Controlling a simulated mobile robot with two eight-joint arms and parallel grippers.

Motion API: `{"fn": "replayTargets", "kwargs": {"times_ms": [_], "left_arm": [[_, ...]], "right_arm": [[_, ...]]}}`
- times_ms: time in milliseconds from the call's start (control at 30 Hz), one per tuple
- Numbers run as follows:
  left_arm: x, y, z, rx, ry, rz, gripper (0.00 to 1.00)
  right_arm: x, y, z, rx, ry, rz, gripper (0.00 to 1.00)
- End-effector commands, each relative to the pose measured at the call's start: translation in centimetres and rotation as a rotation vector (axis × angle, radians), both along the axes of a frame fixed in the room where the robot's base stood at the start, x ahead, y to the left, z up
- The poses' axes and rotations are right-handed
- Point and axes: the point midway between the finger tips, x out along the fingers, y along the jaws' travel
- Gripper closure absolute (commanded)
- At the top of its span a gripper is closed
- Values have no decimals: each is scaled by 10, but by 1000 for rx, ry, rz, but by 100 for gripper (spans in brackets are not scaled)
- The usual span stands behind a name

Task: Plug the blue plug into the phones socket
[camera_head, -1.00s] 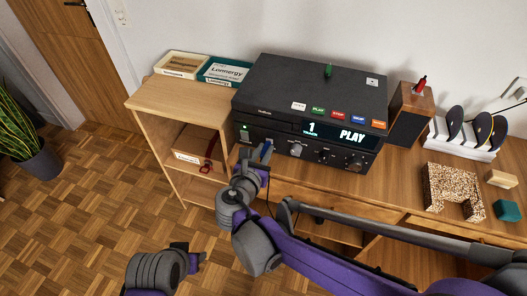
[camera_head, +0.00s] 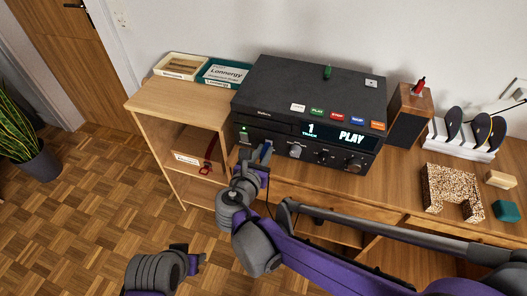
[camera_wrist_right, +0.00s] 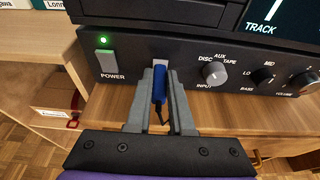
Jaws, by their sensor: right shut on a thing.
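The blue plug (camera_wrist_right: 160,84) is held upright in the picture between the grey fingers of my right gripper (camera_wrist_right: 159,78), which is shut on it. In the head view the blue plug (camera_head: 266,150) shows at the front of the black stereo (camera_head: 310,95). In the wrist view its far end meets a pale plate (camera_wrist_right: 158,63) on the stereo's front panel, between the power button and the input knob. The phones socket itself is hidden behind the plug and fingers; I cannot tell how deep the plug sits. My left gripper (camera_head: 201,258) is low over the floor, away from the stereo.
The power button (camera_wrist_right: 105,63) has a lit green light above it. The input knob (camera_wrist_right: 215,73) is right of the fingers. A dark cord (camera_wrist_right: 161,115) hangs below the plug. The wooden shelf (camera_head: 165,105) stands left; a speaker (camera_head: 408,115) stands right.

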Motion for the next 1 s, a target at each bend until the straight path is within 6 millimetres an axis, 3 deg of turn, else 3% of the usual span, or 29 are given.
{"fn": "replayTargets", "kwargs": {"times_ms": [267, 300, 467, 800, 1000], "left_arm": [[0, 0, 0, 0, 0, 0, 50], [0, 0, 0, 0, 0, 0, 50], [0, 0, 0, 0, 0, 0, 50], [0, 0, 1, 0, 0, 0, 50], [0, 0, 6, 0, -2, 0, 50]], "right_arm": [[5, -2, 0, 0, 0, -1, 100], [5, -2, 0, 0, 0, -1, 74], [5, -2, 0, 0, 0, 0, 46], [2, 0, 1, 0, 0, 1, 45], [-23, 8, 10, 1, 0, 4, 45]]}}
